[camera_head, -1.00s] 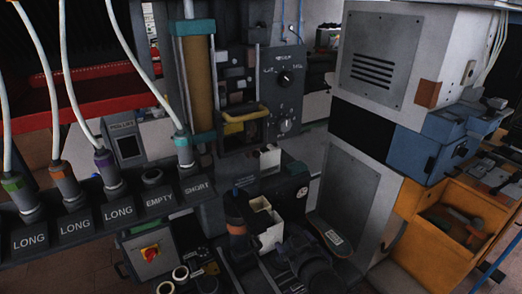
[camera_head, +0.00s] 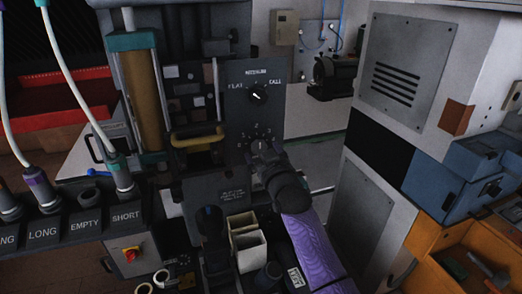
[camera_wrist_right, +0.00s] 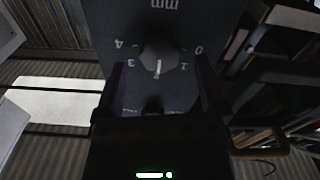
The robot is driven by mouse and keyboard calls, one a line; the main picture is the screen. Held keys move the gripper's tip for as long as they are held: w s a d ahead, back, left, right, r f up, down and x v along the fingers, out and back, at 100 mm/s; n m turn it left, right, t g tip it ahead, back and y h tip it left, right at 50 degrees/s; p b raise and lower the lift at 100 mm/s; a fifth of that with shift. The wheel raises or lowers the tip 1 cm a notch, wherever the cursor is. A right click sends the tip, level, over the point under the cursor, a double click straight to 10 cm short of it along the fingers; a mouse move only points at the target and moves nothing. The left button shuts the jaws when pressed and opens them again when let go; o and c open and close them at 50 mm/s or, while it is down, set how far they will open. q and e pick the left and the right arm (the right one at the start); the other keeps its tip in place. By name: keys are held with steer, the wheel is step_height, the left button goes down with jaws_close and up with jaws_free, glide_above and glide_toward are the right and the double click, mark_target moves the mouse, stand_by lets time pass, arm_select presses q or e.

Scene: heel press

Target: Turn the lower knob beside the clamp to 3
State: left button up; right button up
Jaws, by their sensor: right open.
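The lower knob (camera_head: 260,145) sits on a dark panel (camera_head: 270,118) with numbers around it, right of the clamp with the yellow handle (camera_head: 197,138). In the right wrist view the knob (camera_wrist_right: 158,54) appears upside down, its white pointer line at about 2, with 3 beside it. My right gripper (camera_head: 263,158) is in front of the knob and partly covers it in the head view. Its fingers (camera_wrist_right: 158,66) are open, one on each side of the knob with gaps; I cannot see contact. My left gripper is not in view.
An upper knob (camera_head: 258,96) with word labels is above on the same panel. Below stand a white open box (camera_head: 247,252) and a dark upright handle (camera_head: 210,225). A large grey cabinet (camera_head: 395,75) stands to the right. A cable rack (camera_head: 90,222) is on the left.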

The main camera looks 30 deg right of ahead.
steer(key=shift+x, duration=0.9)
jaws_close()
steer(key=m+p, duration=0.1)
steer(key=m, duration=0.2)
steer(key=shift+r+m, duration=0.1)
steer(key=shift+m, duration=0.2)
steer(key=shift+m+p, duration=0.65)
steer(key=shift+m, duration=1.35)
